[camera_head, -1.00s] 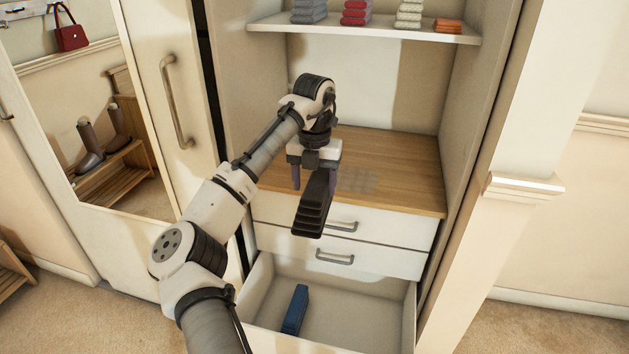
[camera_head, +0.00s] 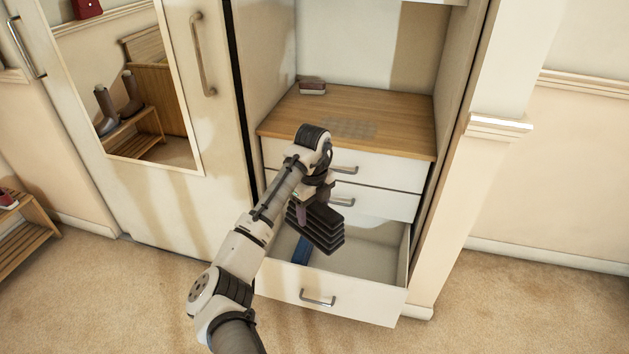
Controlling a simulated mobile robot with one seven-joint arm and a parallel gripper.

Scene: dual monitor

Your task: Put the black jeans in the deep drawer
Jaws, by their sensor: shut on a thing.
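The black jeans (camera_head: 318,228) are a folded, layered dark stack. My gripper (camera_head: 302,212) is shut on them and holds them above the open deep drawer (camera_head: 375,262), over its left and middle part. The deep drawer is the lowest one, pulled out, with a white front and a metal handle. A folded blue item (camera_head: 302,250) lies inside it at the left, partly hidden by my gripper and the jeans. The far fingertip is hidden by the jeans.
Two shut drawers (camera_head: 395,170) are above the open one, with handles jutting out. A wooden shelf top (camera_head: 390,125) above them holds a small dark-topped item (camera_head: 312,87) at the back left. A mirrored door (camera_head: 130,85) stands left. The drawer's right side is clear.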

